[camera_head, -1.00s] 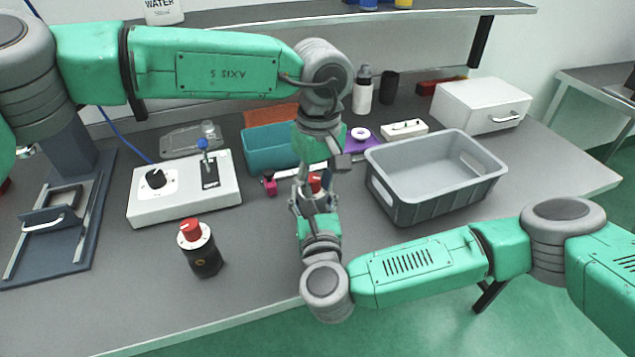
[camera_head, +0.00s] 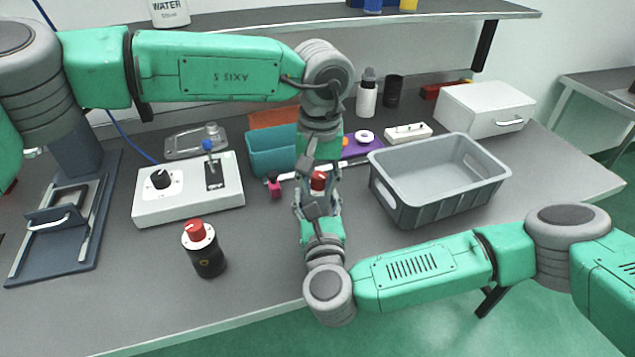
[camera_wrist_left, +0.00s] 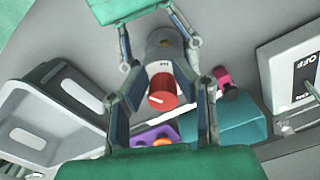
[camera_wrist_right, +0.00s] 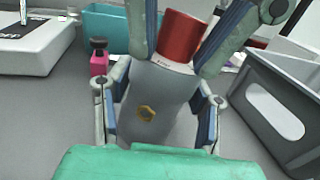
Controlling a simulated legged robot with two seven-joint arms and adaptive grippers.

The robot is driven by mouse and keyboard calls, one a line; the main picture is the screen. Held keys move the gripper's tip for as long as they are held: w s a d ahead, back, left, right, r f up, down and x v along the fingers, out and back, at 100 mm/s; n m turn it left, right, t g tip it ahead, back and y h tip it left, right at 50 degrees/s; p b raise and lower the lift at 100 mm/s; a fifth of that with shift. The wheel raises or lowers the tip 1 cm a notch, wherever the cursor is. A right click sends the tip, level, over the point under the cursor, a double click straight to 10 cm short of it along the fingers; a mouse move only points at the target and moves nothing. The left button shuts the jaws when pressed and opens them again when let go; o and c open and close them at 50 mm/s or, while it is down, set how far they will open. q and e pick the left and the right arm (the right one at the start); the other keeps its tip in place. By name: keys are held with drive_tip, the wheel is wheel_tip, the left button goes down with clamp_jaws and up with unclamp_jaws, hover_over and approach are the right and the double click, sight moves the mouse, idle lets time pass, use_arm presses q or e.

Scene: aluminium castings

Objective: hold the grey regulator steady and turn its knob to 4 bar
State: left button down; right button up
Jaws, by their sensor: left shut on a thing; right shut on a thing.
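The grey regulator (camera_wrist_right: 155,108) stands upright on the table, with a yellow-brown emblem on its front and a red knob (camera_wrist_left: 163,90) with a white mark on top. In the head view the knob (camera_head: 318,180) shows between my two grippers; most of the body is hidden. My right gripper (camera_wrist_right: 158,110) is shut on the grey body from the front, one finger on each side. My left gripper (camera_wrist_left: 165,100) comes from above and is shut on the red knob, one finger on each side. The scale is too small to read.
A black regulator (camera_head: 207,258) with a red knob stands at front left. A white switch box (camera_head: 190,205) lies left, a grey crate (camera_head: 440,205) right. A teal bin (camera_head: 268,150) and a small pink-and-black item (camera_head: 274,186) are close behind left. The front table edge is clear.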

sight(322, 193)
use_arm(q)
drive_tip(key=shift+s+d+f, duration=0.15)
drive_tip(key=shift+d, duration=0.25)
use_arm(e)
drive_tip(key=shift+s+a+f+y, duration=0.15)
drive_tip(key=shift+s+a+y, duration=0.25)
drive_tip(key=shift+a, duration=0.15)
use_arm(q)
drive_tip(key=c, duration=1.4)
unclamp_jaws()
drive_tip(key=shift+o, duration=0.6)
drive_tip(key=shift+d, duration=0.1)
use_arm(e)
drive_tip(key=shift+w+d, duration=0.15)
drive_tip(key=shift+c, duration=0.2)
drive_tip(key=shift+w+d, duration=0.1)
use_arm(q)
wheel_tip(322, 193, up, 12)
use_arm(e)
drive_tip(key=shift+w+d, duration=0.1)
drive_tip(key=shift+d, duration=0.05)
use_arm(q)
drive_tip(key=shift+f, duration=0.1)
use_arm(e)
drive_tip(key=o, duration=1.5)
drive_tip(key=shift+c, duration=0.2)
